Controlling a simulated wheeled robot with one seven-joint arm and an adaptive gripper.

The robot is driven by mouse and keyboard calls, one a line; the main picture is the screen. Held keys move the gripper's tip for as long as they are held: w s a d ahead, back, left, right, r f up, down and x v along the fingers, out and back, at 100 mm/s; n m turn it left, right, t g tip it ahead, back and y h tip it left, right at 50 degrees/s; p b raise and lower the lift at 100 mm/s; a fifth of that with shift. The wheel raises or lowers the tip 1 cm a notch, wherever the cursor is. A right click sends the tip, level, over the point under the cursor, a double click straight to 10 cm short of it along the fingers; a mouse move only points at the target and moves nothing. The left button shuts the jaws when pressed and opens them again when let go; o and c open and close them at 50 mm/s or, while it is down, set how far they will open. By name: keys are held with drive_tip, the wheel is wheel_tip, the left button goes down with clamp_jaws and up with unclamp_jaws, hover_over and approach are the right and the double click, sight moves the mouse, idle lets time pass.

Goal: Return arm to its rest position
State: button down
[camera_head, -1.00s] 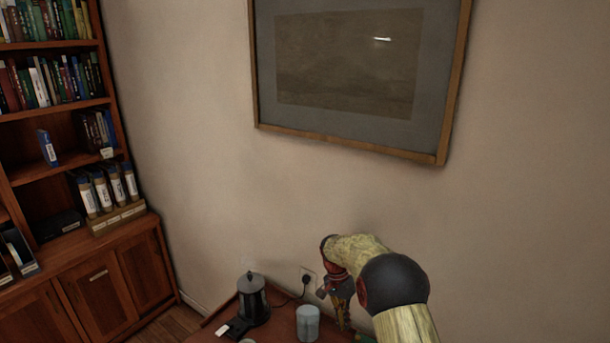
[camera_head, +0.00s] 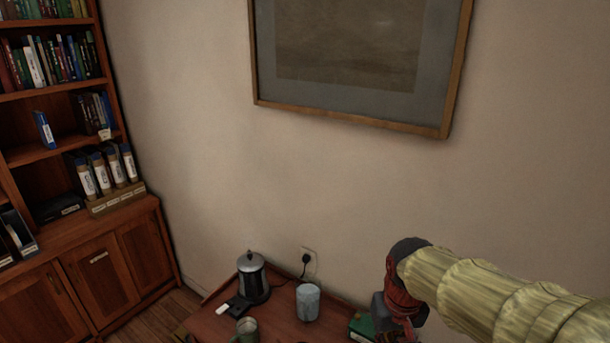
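My arm comes in from the lower right of the head view, its yellowish sleeve-like links (camera_head: 490,295) running to a dark and red wrist. My gripper (camera_head: 402,335) hangs at the bottom edge, right of the small table. Its fingers are cut off by the frame or hidden by the wrist, so I cannot see whether they are open or shut, or whether they hold anything.
The wooden table (camera_head: 283,328) carries a dark kettle (camera_head: 252,277), a grey-blue cup (camera_head: 308,302), a mug (camera_head: 247,330) and a green item (camera_head: 362,327) near my wrist. A framed picture (camera_head: 350,65) hangs behind. A bookcase (camera_head: 75,235) stands left. Open wall lies between.

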drive_tip(key=s+d+r+t+b, duration=0.2)
drive_tip(key=s+r+t, duration=0.2)
drive_tip(key=s, duration=0.8)
drive_tip(key=shift+r+m, duration=0.3)
drive_tip(key=shift+r, duration=0.25)
